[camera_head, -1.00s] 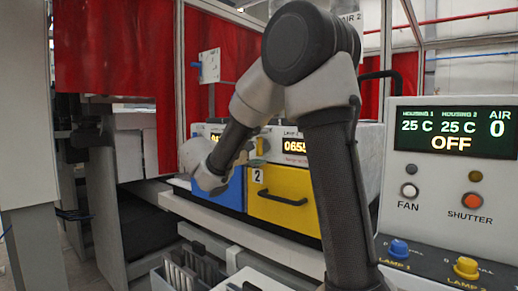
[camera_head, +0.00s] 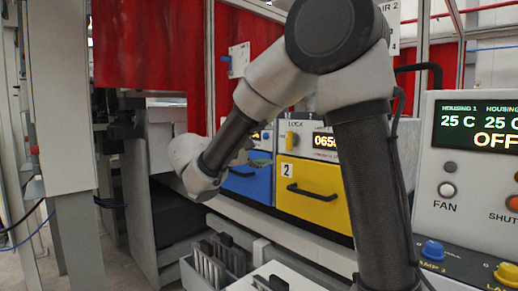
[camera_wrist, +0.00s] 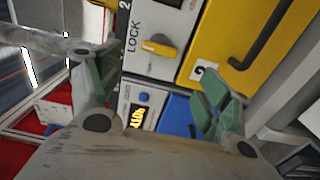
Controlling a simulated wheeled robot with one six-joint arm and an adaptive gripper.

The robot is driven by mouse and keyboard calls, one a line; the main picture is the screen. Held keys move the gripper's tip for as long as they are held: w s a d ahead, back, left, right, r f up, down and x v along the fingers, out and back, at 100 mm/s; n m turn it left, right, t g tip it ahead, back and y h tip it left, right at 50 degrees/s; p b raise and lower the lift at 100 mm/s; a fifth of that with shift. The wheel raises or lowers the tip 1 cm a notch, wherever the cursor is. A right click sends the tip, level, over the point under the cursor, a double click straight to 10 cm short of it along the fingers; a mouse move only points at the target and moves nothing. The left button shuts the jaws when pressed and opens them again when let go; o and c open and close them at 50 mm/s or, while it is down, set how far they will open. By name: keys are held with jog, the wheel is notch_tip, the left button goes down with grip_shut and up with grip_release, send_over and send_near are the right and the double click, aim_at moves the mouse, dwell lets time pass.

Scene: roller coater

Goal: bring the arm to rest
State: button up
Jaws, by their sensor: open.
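My gripper (camera_wrist: 158,95) shows in the wrist view with its two green-padded fingers spread wide and nothing between them. Beyond the fingers are the lamp housing fronts, with a yellow lock knob (camera_wrist: 160,45) and a small lit display (camera_wrist: 138,115). In the head view my arm rises in front of the housings and bends down to the left, its wrist in front of the blue drawer (camera_head: 248,180). The yellow drawer (camera_head: 310,192), marked 2, appears shut and stands right of my wrist.
The control panel (camera_head: 470,155) with FAN and SHUTTER buttons stands at the right; its screen reads OFF. Red curtains (camera_head: 150,45) hang behind. A grey bin (camera_head: 213,265) with upright plates sits below the housings. A pale post (camera_head: 60,120) stands at the left.

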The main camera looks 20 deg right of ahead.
jog(key=s+d+f+n+g+y, duration=0.1)
jog(key=s+d+f+g+y, duration=0.2)
jog(key=s+f, duration=0.4)
jog(key=s+d+f+n+g+y, duration=0.1)
jog(key=s+f+g+y, duration=0.2)
jog(key=s+f+y, duration=0.45)
jog(key=s+m+t+y, duration=0.4)
jog(key=s+m+y, duration=0.1)
jog(key=s, duration=0.7)
jog(key=shift+s+a+f+m+y, duration=0.25)
jog(key=shift+m+y, duration=0.15)
jog(key=shift+y, duration=0.35)
